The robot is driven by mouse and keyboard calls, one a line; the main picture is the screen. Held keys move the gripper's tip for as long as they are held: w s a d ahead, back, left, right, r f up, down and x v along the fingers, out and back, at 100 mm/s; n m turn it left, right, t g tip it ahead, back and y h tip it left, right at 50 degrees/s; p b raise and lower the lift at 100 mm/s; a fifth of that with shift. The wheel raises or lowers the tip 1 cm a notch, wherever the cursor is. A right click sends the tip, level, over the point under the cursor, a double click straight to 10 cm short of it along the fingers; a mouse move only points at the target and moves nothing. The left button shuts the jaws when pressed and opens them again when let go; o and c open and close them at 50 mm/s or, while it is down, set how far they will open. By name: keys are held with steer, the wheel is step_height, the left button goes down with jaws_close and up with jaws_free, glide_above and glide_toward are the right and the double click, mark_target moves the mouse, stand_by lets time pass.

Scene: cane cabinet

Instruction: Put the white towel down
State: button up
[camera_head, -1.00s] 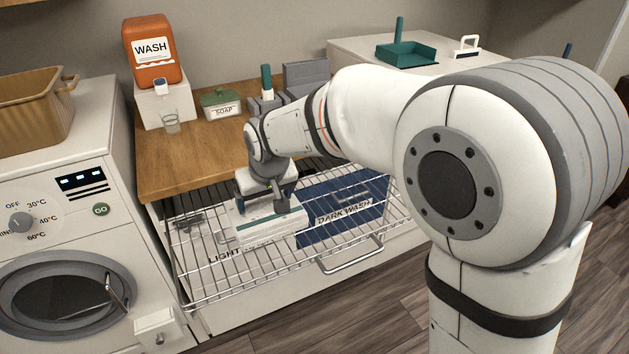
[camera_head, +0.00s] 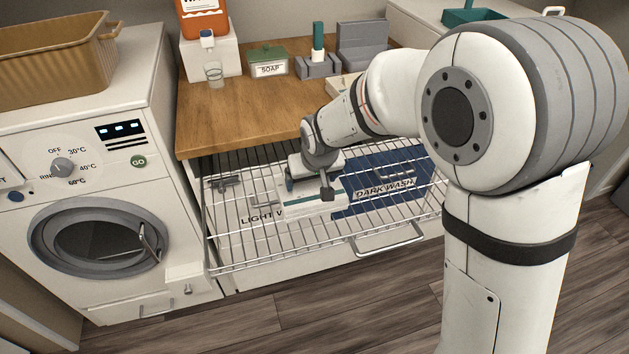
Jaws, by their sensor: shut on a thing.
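The white towel (camera_head: 312,208) is a folded block with a dark green stripe. My gripper (camera_head: 308,189) is shut on it from above, with a finger showing on each side. The towel is at the wire rack (camera_head: 245,247), over the side labelled "LIGHT W…" (camera_head: 262,218), whose last letters the towel hides. Its right end is beside the blue "DARK WASH" panel (camera_head: 408,181). I cannot tell whether its underside touches the wires.
A washing machine (camera_head: 110,190) stands on the left. The rack's left front looks clear.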

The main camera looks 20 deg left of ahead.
steer(key=shift+f, duration=0.35)
steer(key=shift+f, duration=0.1)
steer(key=o, duration=1.1)
